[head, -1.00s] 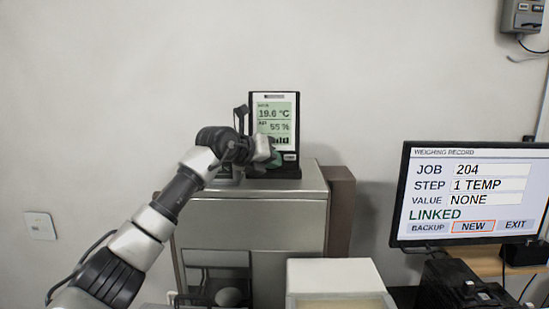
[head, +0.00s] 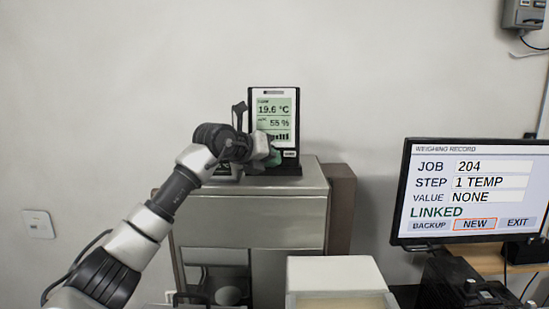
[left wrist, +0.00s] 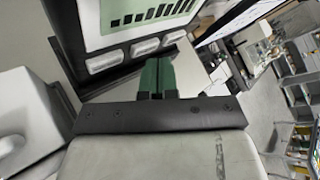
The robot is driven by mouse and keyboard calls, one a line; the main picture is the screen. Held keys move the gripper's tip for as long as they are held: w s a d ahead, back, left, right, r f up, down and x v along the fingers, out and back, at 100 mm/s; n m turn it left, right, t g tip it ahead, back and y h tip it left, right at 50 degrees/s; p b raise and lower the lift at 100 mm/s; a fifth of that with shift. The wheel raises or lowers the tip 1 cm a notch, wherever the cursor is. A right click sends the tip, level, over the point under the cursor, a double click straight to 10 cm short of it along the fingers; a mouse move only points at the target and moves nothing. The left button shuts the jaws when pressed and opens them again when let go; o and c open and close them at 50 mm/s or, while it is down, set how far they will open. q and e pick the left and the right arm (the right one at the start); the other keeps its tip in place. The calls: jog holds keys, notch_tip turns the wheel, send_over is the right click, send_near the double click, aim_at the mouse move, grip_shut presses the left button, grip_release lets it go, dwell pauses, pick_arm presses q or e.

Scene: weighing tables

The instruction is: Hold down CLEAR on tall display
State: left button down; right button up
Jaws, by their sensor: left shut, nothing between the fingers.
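The tall display (head: 274,101) stands upright on a grey metal cabinet, its pale green screen reading 19.6 °C and 55 %. In the left wrist view its lower panel shows three pale buttons in a row: left (left wrist: 105,62), middle (left wrist: 145,46) and right (left wrist: 174,37). Their labels cannot be read. My left gripper (head: 273,157) is shut and empty, in front of the display's lower part. In the left wrist view its green fingertips (left wrist: 158,64) lie just below the middle and right buttons. I cannot tell whether they touch the panel. My right gripper is not in view.
The grey cabinet (head: 250,220) stands below the display. Another small device (head: 224,170) sits beside it, mostly behind my left arm. A white box (head: 334,273) is in front. A monitor (head: 475,190) at right reads JOB 204, STEP 1 TEMP, VALUE NONE, LINKED.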

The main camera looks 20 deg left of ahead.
pick_arm(q)
jog(key=shift+s+a+r, duration=0.1)
jog(key=shift+s, duration=0.25)
jog(key=shift+s+d+b, duration=0.25)
jog(key=shift+s+b, duration=0.3)
jog(key=shift+b, duration=0.15)
jog(key=s, duration=0.1)
jog(key=s+b, duration=0.1)
jog(key=shift+s+d+r+b, duration=0.2)
jog(key=shift+s+d+b, duration=0.1)
jog(key=shift+d, duration=0.05)
jog(key=shift+s+d+r, duration=0.2)
jog(key=shift+s, duration=0.3)
